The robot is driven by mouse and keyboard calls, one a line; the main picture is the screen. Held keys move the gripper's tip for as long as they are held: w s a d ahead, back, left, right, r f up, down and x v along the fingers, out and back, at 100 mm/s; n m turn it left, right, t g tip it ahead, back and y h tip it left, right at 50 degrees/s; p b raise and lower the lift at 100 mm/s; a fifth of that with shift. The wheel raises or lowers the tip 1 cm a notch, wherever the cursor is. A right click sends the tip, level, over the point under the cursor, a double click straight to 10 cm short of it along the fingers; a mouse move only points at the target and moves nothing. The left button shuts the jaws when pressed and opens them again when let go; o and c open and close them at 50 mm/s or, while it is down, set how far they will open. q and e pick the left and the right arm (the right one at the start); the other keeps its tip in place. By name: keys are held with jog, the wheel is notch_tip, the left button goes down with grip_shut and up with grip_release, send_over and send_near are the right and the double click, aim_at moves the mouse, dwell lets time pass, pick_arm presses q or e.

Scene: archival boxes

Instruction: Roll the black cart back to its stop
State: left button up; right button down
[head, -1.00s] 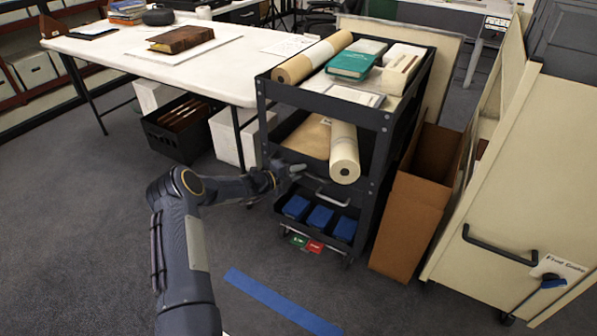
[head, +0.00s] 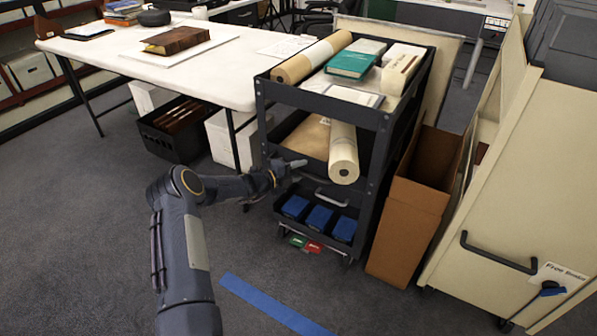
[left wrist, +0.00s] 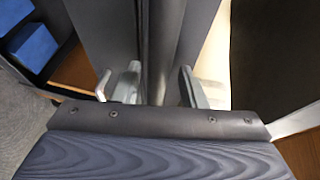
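The black cart (head: 372,165) stands right of the white table. My right gripper is not in view.
The white table (head: 205,75) stands close on the cart's left, with a black crate (head: 160,148) and white boxes under it. A tall cardboard box (head: 403,235) and a cream cabinet (head: 500,215) are on the right. Blue tape (head: 272,305) marks the open grey floor in front.

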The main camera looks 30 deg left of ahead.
pick_arm(q)
jog(key=p+v, duration=0.1)
jog(key=v, duration=0.6)
jog(key=shift+p, duration=0.3)
jog(key=shift+s+a, duration=0.2)
jog(key=shift+s, duration=0.2)
jog(key=shift+r, duration=0.1)
